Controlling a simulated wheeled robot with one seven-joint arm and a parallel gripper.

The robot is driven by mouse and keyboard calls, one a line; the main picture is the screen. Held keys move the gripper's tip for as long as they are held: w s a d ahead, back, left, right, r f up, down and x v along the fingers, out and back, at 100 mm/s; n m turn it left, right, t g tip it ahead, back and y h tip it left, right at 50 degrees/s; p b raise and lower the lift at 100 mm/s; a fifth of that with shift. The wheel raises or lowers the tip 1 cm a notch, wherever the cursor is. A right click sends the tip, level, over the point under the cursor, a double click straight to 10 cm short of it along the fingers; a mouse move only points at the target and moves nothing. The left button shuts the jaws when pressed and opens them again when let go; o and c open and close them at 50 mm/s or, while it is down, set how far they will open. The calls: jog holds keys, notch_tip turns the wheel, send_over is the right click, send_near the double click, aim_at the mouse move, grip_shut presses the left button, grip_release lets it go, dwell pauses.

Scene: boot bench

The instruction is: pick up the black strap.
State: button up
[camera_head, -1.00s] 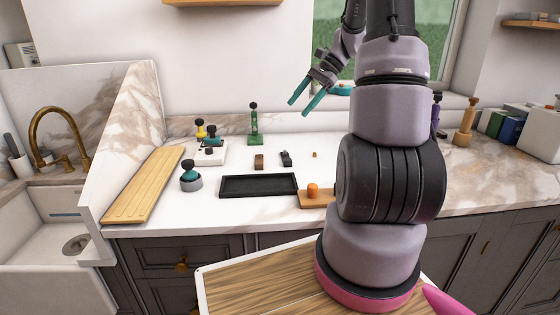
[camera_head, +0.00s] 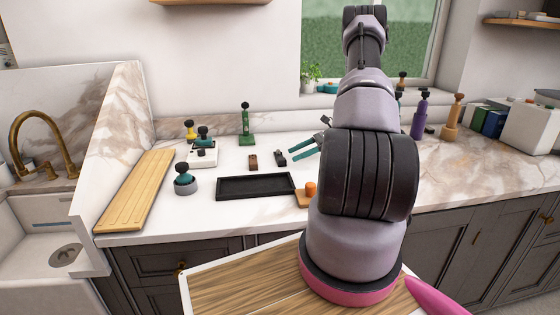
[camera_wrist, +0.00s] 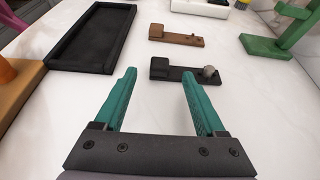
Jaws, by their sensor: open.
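The black strap (camera_wrist: 222,77) lies on the white counter in the wrist view, with a raised black block at its left end and a small grey knob on it. It also shows in the head view (camera_head: 280,158), small and dark. My gripper (camera_wrist: 158,72) is open, with its two teal fingers apart and nothing between them. In the wrist view the strap lies just beyond the fingertips. In the head view my gripper (camera_head: 305,151) is right of the strap, partly hidden by my arm.
A brown strap (camera_wrist: 177,40) lies beyond the black one. A black tray (camera_head: 256,187) and an orange knob on a wooden base (camera_head: 310,188) stand nearer the front edge. A green stand (camera_head: 246,138) is behind. White counter between them is clear.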

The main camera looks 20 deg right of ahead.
aim_at(282, 159)
jog(key=shift+x, duration=3.15)
grip_shut()
